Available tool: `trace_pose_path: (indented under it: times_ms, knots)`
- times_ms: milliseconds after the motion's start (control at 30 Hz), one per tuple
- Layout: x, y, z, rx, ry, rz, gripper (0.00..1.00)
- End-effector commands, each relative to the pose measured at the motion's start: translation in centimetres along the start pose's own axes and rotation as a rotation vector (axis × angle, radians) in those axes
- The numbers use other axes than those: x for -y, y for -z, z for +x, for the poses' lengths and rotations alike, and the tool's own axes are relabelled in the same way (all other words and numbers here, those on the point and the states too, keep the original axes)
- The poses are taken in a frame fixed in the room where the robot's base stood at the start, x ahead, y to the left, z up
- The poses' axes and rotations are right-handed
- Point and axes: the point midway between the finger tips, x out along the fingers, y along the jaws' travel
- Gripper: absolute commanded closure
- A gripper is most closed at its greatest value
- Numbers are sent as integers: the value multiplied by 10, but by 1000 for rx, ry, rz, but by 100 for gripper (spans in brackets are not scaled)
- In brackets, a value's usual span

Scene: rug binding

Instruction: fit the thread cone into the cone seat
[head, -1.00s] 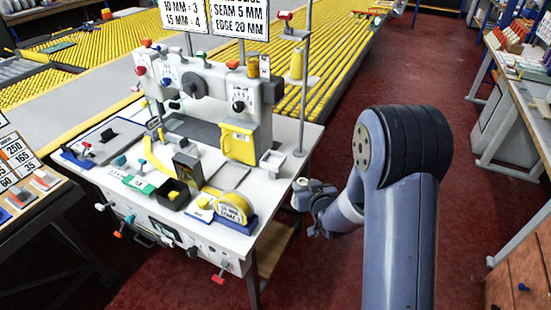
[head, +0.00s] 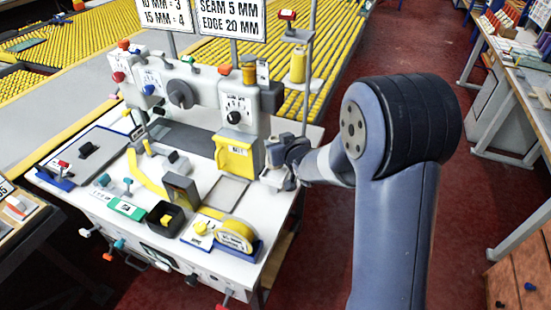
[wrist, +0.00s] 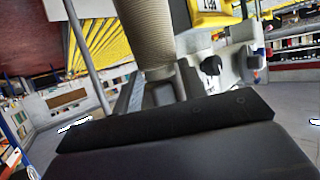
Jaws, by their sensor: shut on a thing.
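My gripper (head: 287,158) is at the right edge of the sewing machine's table, beside the yellow labelled box. In the wrist view a beige ribbed thread cone (wrist: 147,32) stands at the grey fingers (wrist: 160,92), and the gripper is shut on it. In the head view the arm and gripper mostly hide this cone. A yellow cone (head: 298,66) sits on a plate on the pole above and behind the gripper. I cannot tell which part is the cone seat; a small whitish holder (head: 275,179) is just below the gripper.
The thread pole (head: 307,110) rises close behind the gripper. The yellow box (head: 236,158) and the machine head (head: 237,100) are to its left. Red floor to the right is clear.

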Motion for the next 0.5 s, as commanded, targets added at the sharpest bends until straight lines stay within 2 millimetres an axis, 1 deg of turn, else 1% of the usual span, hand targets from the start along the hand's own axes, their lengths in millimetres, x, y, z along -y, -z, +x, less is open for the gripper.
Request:
trace_pose_path:
  times_ms: [33, 167, 400, 500]
  knots:
    - [0, -6, 2, 0, -1, 1, 100]
    - [0, -12, 6, -2, 0, 1, 100]
    - [0, -40, 17, 1, 0, 1, 100]
    - [0, -47, 20, -2, 0, 0, 100]
